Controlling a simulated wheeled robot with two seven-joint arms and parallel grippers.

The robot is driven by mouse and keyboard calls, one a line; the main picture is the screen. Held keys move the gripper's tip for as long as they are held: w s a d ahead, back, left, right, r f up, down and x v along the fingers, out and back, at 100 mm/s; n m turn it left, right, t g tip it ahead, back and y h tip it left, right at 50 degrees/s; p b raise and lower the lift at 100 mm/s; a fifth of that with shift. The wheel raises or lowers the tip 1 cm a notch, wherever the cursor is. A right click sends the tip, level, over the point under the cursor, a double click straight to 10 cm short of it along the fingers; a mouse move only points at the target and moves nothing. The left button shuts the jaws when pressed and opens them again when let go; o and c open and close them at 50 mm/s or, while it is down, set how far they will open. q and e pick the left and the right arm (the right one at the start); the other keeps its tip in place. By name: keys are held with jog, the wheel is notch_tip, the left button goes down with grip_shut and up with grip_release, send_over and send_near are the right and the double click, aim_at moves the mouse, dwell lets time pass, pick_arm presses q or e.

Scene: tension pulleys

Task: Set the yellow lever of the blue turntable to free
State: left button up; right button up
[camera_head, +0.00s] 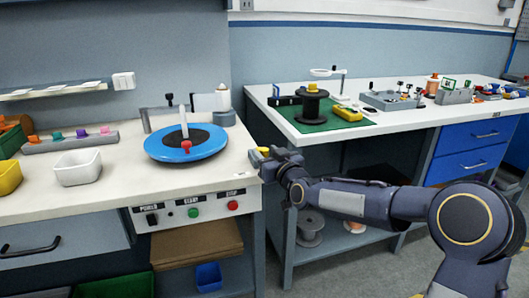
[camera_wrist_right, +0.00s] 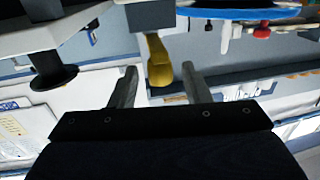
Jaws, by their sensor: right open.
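The blue turntable (camera_head: 160,151) sits on the left bench, with a black centre, an upright white rod and a red knob (camera_head: 186,145). Its blue rim also shows upside down at the top of the right wrist view (camera_wrist_right: 232,13). The yellow lever (camera_head: 263,150) sticks out at the bench's right edge, to the right of the turntable. My right gripper (camera_head: 270,160) is at that edge and partly hides the lever. In the right wrist view its two fingers are apart, with the lever (camera_wrist_right: 158,62) showing between their tips; contact cannot be told. My left gripper is not in view.
A front panel below the turntable carries a black power switch (camera_head: 152,218), a green button (camera_head: 193,212) and a red button (camera_head: 233,205). A white bin (camera_head: 78,168) stands left. A second bench (camera_head: 400,118) with a black spool (camera_head: 312,104) stands right, across a gap.

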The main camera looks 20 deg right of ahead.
jog(key=shift+w+a, duration=0.2)
jog(key=shift+w, duration=0.6)
grip_shut()
